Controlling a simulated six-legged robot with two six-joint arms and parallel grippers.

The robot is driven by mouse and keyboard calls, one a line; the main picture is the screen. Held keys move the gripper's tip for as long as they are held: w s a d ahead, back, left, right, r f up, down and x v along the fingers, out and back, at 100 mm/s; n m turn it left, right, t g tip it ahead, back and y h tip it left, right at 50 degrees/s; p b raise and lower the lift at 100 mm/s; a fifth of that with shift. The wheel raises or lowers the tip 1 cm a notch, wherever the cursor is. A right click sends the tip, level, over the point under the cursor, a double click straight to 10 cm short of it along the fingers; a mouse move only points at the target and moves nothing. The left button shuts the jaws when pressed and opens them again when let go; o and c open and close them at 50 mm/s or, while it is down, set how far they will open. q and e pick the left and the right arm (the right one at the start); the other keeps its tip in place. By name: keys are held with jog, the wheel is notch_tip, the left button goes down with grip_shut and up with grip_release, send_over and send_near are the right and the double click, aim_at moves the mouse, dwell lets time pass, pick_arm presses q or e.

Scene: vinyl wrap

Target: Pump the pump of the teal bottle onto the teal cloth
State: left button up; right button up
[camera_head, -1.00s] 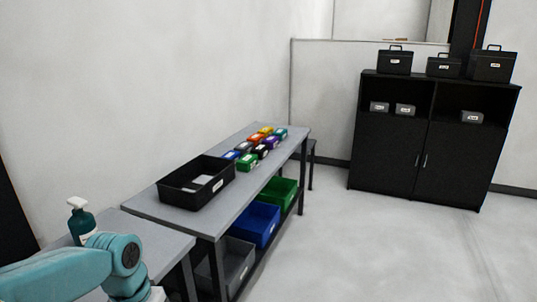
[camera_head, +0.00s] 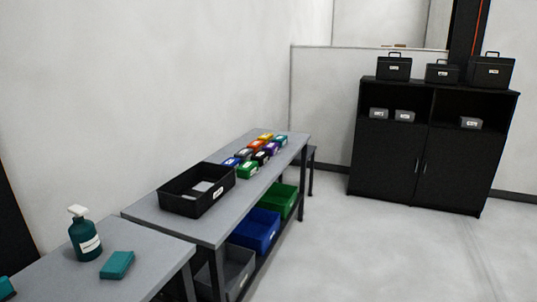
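The teal bottle (camera_head: 85,238) stands upright on the near grey table at the lower left. It has a white pump top (camera_head: 77,211) and a white label. The teal cloth (camera_head: 117,265) lies folded on the same table, to the right of the bottle and a little nearer, apart from it. Neither gripper shows. Only a small teal piece, perhaps part of my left arm, shows at the lower left edge.
The near table (camera_head: 150,262) is otherwise clear. Behind it a longer table (camera_head: 215,230) holds a black tray (camera_head: 180,205) and several small coloured boxes. Blue (camera_head: 256,232) and green bins sit below. A black cabinet (camera_head: 400,165) stands at the back right, with open floor before it.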

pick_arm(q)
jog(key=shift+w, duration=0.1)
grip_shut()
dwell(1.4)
